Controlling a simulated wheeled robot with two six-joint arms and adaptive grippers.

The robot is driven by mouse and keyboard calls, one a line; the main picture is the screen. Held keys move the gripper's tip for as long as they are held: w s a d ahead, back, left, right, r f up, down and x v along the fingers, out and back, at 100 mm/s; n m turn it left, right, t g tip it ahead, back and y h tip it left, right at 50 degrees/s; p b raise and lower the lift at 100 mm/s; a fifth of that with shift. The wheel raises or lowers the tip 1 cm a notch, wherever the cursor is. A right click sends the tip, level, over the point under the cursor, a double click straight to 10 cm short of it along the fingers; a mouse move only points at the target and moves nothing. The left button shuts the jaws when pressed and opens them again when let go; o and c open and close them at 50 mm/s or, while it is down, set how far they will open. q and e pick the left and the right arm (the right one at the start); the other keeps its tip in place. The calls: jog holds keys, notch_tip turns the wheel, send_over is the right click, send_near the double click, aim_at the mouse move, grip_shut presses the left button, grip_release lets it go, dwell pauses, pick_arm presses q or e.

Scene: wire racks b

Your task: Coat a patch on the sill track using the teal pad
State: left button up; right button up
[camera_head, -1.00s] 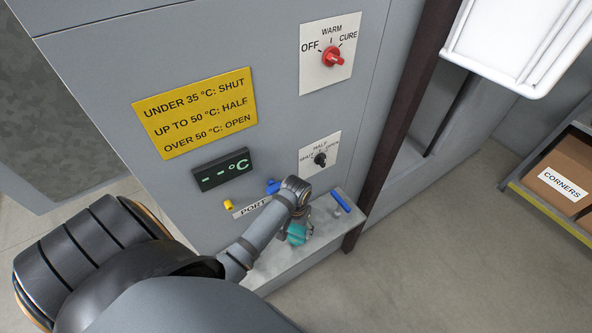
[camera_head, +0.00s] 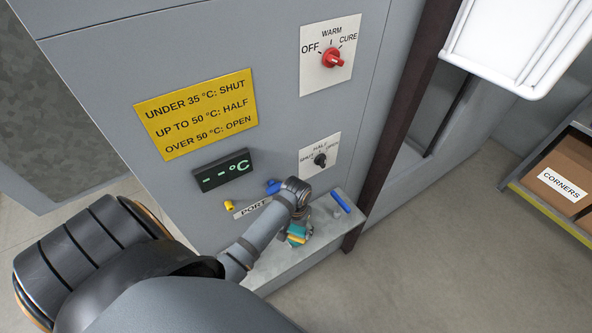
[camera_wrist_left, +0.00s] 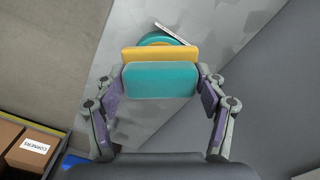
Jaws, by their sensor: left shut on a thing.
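My left gripper (camera_head: 298,226) is over the grey ledge (camera_head: 268,272) below the cabinet panel. In the left wrist view its two fingers (camera_wrist_left: 160,96) are shut on the sides of a teal pad (camera_wrist_left: 160,80) with a yellow layer on its far side. Beyond the yellow layer a rounded teal thing (camera_wrist_left: 158,39) partly shows, with a thin pale strip beside it. Whether the pad touches it or the ledge I cannot tell. I cannot pick out a marked sill track or a coated patch. My right gripper is not in view.
A blue bar (camera_head: 341,202) lies on the ledge to the right of my gripper. Panel knobs (camera_head: 332,57) and a PORT label (camera_head: 252,208) are close behind. A dark post (camera_head: 400,110) borders the ledge's right end. A carton marked CORNERS (camera_head: 562,185) sits on a rack at right.

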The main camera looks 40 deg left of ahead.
aim_at(296, 228)
pick_arm(q)
jog(key=shift+s, duration=0.1)
dwell(0.3)
jog(key=shift+r, duration=3.45)
